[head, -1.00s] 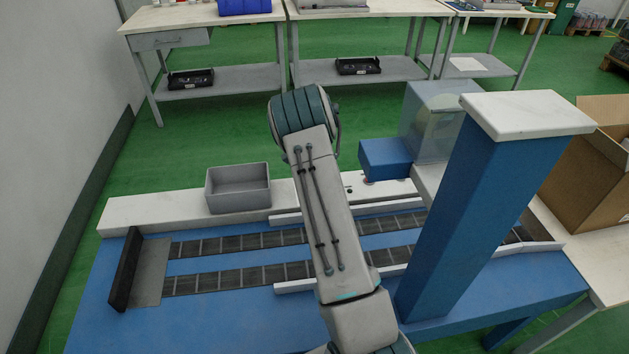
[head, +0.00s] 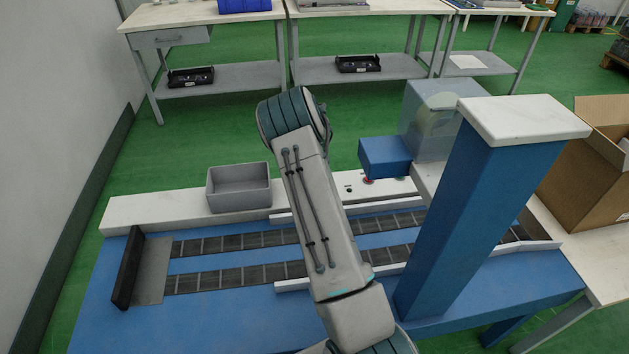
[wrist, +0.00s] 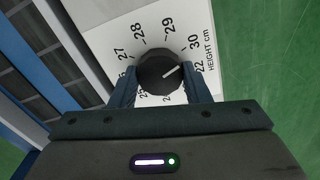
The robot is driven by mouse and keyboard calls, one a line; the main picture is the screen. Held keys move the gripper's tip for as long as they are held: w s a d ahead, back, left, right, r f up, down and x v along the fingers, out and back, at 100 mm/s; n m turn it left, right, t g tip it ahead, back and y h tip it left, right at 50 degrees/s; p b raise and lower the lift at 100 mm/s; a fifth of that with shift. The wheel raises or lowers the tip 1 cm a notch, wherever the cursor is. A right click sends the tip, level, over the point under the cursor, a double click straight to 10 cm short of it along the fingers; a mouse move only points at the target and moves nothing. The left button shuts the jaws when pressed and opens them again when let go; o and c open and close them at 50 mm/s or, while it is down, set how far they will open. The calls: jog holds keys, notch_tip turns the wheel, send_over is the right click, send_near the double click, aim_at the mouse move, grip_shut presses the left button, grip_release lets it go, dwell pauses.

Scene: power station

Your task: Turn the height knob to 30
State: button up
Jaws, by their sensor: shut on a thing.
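The height knob (wrist: 156,70) is a dark, faceted round knob in the upper middle of the wrist view. Its white pointer line slants up and right, toward the side between the 30 and 22 marks, nearer 30. The white dial plate (wrist: 150,15) reads "HEIGHT cm", with 27, 28, 29, 30 and 22 legible. The fingers hide part of the lower numbers. My gripper (wrist: 160,80) is shut on the knob, one finger on each side. In the head view my arm hides the gripper and the knob.
A grey bin (head: 239,187) stands on the white ledge left of my arm. A blue column with a white top (head: 523,118) rises close to the right. A blue box (head: 385,157) is behind. The conveyor belts (head: 225,280) at left are clear.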

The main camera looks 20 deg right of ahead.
jog(key=shift+w+r, duration=0.1)
jog(key=shift+w, duration=0.05)
jog(key=o, duration=1)
notch_tip(320, 180, up, 14)
jog(key=p, duration=0.1)
dwell(0.3)
